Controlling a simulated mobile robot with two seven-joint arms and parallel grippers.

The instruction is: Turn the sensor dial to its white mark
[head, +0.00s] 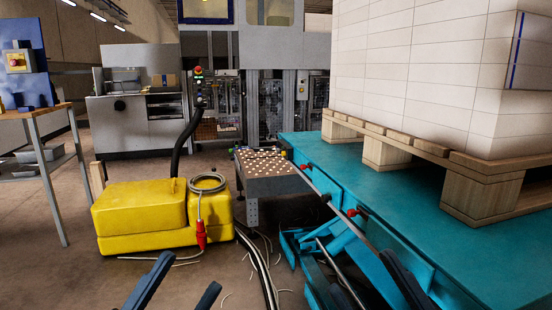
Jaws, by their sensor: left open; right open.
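I cannot make out a sensor dial with a white mark for certain. My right gripper (345,260) is open, in front of the teal platform's side. Neither touches a knob.
A yellow unit (140,212) with a coiled cable and red plug stands left of centre. Cables lie on the floor. A teal platform (450,225) carries a pallet (385,153) of white reams (420,70) at right. A workbench (40,112) stands far left.

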